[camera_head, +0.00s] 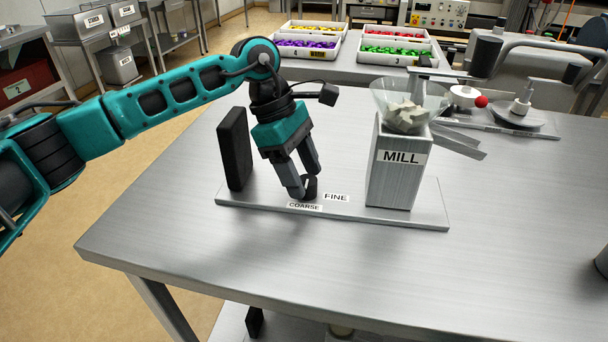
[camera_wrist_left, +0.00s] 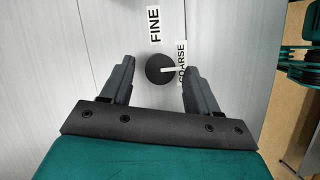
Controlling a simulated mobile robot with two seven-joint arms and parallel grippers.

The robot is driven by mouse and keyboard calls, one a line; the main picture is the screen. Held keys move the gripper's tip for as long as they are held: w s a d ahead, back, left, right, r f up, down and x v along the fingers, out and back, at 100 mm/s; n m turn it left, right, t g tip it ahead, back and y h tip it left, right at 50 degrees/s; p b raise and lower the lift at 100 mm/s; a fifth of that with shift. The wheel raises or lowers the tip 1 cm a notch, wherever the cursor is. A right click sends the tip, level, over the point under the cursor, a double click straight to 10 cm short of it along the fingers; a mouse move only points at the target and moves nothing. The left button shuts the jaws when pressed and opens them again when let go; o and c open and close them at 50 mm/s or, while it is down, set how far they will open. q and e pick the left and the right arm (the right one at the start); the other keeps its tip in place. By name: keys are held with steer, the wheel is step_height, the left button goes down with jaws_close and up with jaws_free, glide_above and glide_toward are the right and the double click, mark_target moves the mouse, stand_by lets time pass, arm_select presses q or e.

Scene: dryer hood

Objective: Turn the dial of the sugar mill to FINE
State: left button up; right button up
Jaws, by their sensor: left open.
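The sugar mill (camera_head: 396,165) is a grey metal box labelled MILL, with a clear hopper (camera_head: 408,104) of pale lumps on top. It stands on a flat metal base plate (camera_head: 420,217). The dial is a round black knob (camera_wrist_left: 158,69) on that plate, and its white pointer mark is toward the COARSE label (camera_wrist_left: 181,62). The FINE label (camera_wrist_left: 154,24) lies beside it; in the head view FINE (camera_head: 336,197) is nearer the mill. My left gripper (camera_head: 304,187) points down at the dial, open, with one finger on each side. Contact cannot be told. My right gripper is not in view.
An upright black panel (camera_head: 233,149) stands left of my gripper on the plate. Behind the mill are a metal chute (camera_head: 458,142) and a fixture with a red ball (camera_head: 481,101). Trays of coloured pieces (camera_head: 397,51) sit on the back table. The front tabletop is clear.

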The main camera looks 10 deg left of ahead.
arm_select(q)
steer(key=shift+d+f, duration=0.25)
steer(key=shift+f, duration=0.3)
steer(key=c, duration=1)
